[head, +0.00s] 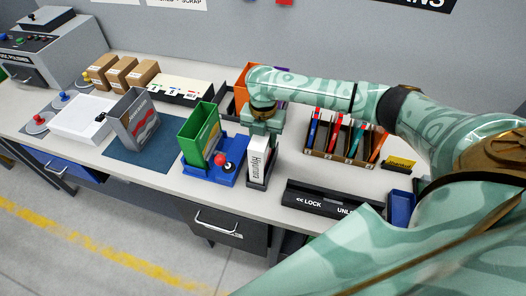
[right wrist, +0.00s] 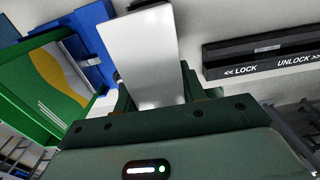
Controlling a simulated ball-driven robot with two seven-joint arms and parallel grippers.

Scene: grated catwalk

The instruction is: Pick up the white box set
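The white box set (head: 259,158), with dark lettering on its spine, stands upright on the bench, right of a blue base with a red-ball joystick. My right gripper (head: 262,124) is at the box's upper end, pointing down. In the right wrist view the white box (right wrist: 142,50) lies between the two fingers of my right gripper (right wrist: 157,90). The frames do not show whether both fingers press on it. My left gripper is not in view.
A green box (head: 199,136) stands close left of the joystick (head: 225,165). A grey box (head: 134,120) stands on a blue mat (head: 150,157). A black lock bar (head: 330,203) lies to the right. A divided rack (head: 330,153) stands behind it.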

